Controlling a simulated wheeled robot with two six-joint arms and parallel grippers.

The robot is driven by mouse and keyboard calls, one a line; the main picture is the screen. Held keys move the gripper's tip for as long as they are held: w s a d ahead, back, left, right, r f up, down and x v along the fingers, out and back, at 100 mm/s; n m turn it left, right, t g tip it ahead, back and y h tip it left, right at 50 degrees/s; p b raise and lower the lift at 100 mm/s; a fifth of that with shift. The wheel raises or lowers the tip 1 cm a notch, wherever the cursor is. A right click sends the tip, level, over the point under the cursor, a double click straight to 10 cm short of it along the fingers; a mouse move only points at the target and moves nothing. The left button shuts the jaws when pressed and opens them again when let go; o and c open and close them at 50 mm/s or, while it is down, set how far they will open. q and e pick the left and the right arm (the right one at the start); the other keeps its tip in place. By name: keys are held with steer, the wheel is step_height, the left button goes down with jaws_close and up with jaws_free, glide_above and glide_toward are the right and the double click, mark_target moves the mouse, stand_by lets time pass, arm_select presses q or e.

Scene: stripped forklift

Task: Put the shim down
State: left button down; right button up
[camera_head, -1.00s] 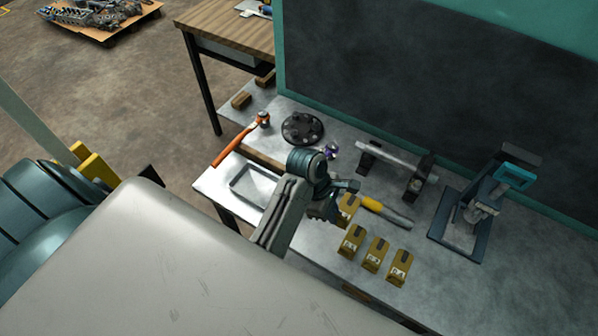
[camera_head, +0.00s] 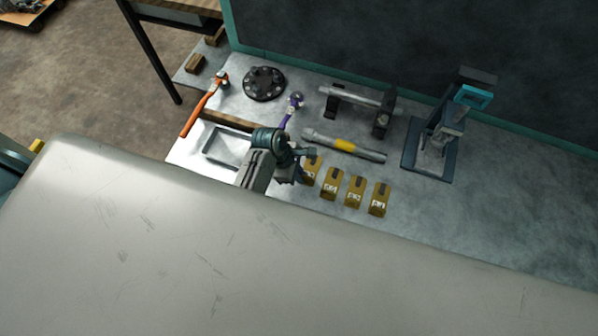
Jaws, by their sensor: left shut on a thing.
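My left gripper (camera_head: 301,163) is shut on a brass-coloured shim (camera_head: 312,172) with a dark slot. The gripper partly hides this shim. The held shim is at the left end of a row of similar labelled shims on the grey metal bench, beside the nearest one (camera_head: 332,183). The others in the row are a middle shim (camera_head: 355,191) and a right-hand shim (camera_head: 379,199). I cannot tell whether the held shim touches the bench. My right gripper is not in view.
A grey bar with a yellow band (camera_head: 344,146) lies behind the shims. The bench's right is clear.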

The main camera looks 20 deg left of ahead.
arm_select(q)
steer(key=shift+f, duration=0.1)
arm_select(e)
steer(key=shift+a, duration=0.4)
arm_select(q)
steer(key=c, duration=1.5)
jaws_free()
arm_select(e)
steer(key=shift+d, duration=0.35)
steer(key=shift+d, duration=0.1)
